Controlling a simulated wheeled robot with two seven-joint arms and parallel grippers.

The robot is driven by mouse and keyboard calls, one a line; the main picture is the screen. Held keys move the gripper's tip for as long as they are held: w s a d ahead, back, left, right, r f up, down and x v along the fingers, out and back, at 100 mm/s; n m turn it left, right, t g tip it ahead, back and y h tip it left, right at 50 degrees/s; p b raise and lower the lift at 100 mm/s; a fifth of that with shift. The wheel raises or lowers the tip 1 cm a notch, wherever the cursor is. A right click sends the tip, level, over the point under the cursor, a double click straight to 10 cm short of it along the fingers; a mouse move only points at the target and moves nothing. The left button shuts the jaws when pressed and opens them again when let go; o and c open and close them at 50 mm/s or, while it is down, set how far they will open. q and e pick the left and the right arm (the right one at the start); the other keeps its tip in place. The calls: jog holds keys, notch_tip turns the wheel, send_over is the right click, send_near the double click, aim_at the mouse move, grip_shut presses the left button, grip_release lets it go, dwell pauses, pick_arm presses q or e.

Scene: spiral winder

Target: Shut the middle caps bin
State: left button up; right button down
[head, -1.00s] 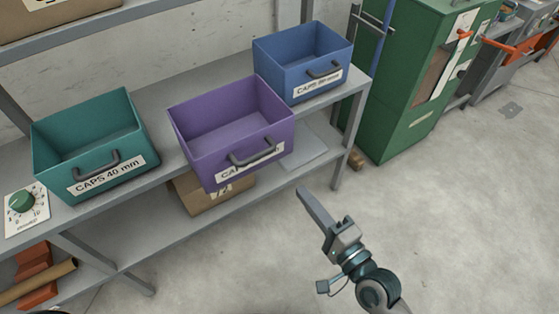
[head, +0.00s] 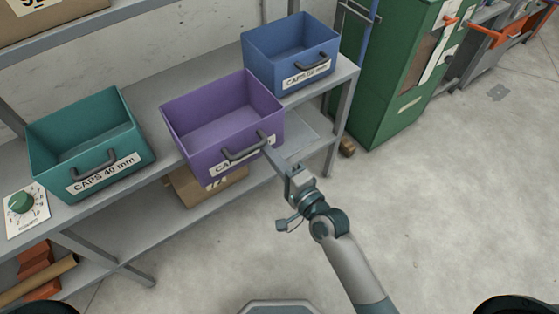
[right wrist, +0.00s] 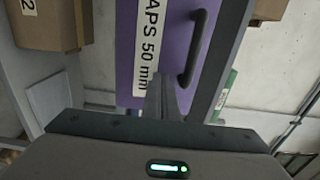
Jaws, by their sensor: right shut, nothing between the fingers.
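The middle caps bin (head: 205,150) is purple and open-topped, with a dark handle and a white label on its front. It juts out past the shelf's front edge, farther than the bins beside it. Its label (right wrist: 148,45) reads "APS 50 mm" in the right wrist view, where the handle (right wrist: 193,50) also shows. My right gripper (head: 268,151) is shut and empty at the bin's front, by the right end of the handle. Its fingers (right wrist: 161,97) point at the front face beside the label; I cannot tell whether they touch it. My left gripper is out of view.
A teal bin (head: 60,170) labelled "CAPS 40 mm" stands to the left, and a blue caps bin (head: 262,72) to the right. A cardboard box (head: 205,190) sits on the lower shelf. A dial (head: 22,203) is at the left. Floor in front is clear.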

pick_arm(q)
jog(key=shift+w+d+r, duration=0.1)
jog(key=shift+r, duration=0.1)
pick_arm(e)
jog(key=shift+w+a, duration=0.4)
jog(key=shift+w, duration=0.2)
